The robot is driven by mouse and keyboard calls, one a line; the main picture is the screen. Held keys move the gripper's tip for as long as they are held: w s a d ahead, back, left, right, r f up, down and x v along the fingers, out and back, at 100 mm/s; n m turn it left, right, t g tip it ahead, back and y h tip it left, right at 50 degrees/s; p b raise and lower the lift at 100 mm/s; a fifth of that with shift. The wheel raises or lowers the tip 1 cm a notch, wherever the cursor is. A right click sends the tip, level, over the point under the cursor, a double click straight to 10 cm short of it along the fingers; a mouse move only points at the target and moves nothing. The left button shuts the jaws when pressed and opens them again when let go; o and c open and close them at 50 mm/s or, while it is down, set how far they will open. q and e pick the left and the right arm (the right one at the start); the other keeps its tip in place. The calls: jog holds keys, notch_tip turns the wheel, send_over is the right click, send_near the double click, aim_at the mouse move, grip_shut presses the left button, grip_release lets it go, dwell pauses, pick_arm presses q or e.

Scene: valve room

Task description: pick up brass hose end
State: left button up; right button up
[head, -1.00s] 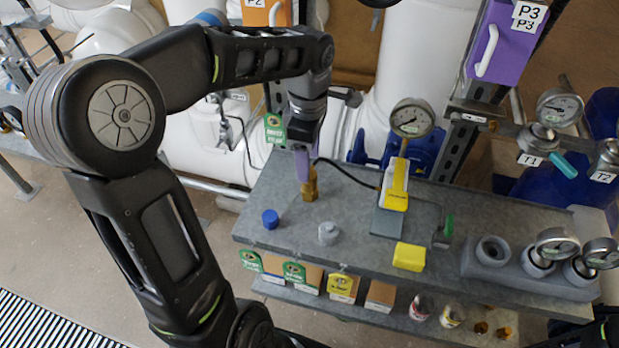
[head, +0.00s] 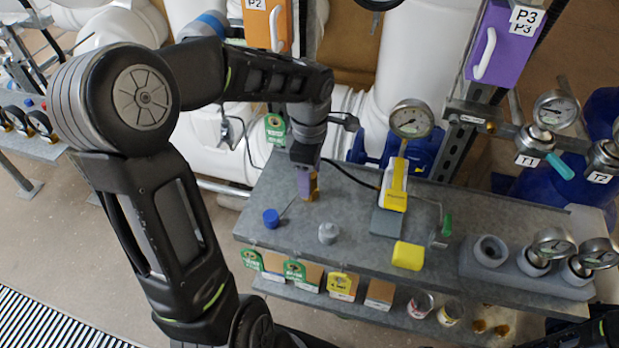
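The brass hose end (head: 313,187) stands on the grey upper shelf, near its left end, behind a blue cap. My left gripper (head: 305,183), with purple-grey fingers, points down at the hose end and overlaps it. The fingers hide most of the brass, with a strip showing at the right side. I cannot tell whether they are shut on it. My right gripper is out of view; only part of my arm shows at the lower right corner.
The blue cap (head: 271,218) and a grey cap (head: 328,233) stand in front.

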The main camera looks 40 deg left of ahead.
pick_arm(q)
grip_shut()
dwell(0.6)
jog(key=shift+r, duration=0.15)
notch_tip(320, 180, up, 10)
jog(key=shift+f+b, duration=0.1)
jog(key=shift+b, duration=0.4)
dwell(0.3)
jog(key=c, duration=0.7)
grip_release()
jog(key=c, duration=0.5)
